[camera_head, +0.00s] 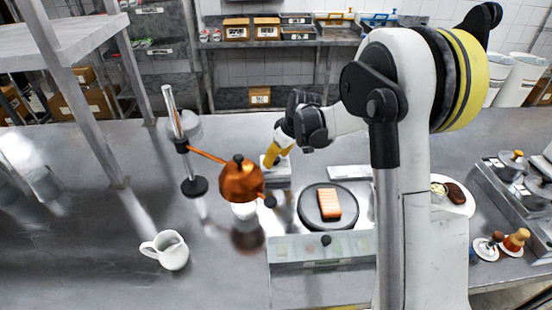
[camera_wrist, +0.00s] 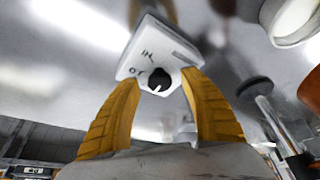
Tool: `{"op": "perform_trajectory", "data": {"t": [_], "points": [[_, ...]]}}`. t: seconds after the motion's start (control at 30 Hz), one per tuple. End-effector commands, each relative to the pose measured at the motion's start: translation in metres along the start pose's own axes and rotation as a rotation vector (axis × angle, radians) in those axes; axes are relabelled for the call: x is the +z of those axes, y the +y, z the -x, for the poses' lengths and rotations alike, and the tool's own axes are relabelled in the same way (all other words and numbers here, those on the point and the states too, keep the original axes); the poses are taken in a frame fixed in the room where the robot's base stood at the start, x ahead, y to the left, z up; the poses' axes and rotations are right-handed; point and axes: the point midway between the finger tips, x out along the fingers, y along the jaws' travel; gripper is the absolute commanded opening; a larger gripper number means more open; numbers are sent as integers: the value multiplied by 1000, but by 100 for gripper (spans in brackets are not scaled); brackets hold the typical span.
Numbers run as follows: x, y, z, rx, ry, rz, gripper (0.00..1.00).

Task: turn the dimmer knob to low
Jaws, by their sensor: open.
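The dimmer is a small white box (camera_head: 281,171) on the steel counter, below the tip of my gripper in the head view. In the wrist view the box (camera_wrist: 148,48) carries a round black knob (camera_wrist: 160,82) with a white pointer mark and small dark marks on its face that are too small to read. My gripper (camera_head: 273,155) reaches down to the box. In the wrist view its yellow fingers (camera_wrist: 162,77) are apart, one on each side of the knob. I cannot tell whether they touch it.
A copper kettle (camera_head: 241,181) hangs on a stand (camera_head: 194,187) left of the dimmer. A white pitcher (camera_head: 171,250) stands at front left. A dark round plate (camera_head: 312,211) with a salmon piece (camera_head: 329,203) lies to the right. The left counter is mostly clear.

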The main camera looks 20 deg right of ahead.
Motion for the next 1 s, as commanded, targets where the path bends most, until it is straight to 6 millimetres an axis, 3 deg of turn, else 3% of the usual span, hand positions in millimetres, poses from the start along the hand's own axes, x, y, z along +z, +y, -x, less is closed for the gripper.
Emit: {"op": "perform_trajectory", "data": {"t": [0.07, 0.23, 0.27, 0.7, 1.0], "points": [[0, 0, 0, 0, 0, 0, 52], [0, 0, 0, 0, 0, 0, 4], [0, 0, 0, 0, 0, 0, 0], [0, -1, 0, 9, 0, -20, 0], [0, -2, 0, 70, 1, -167, 0]]}}
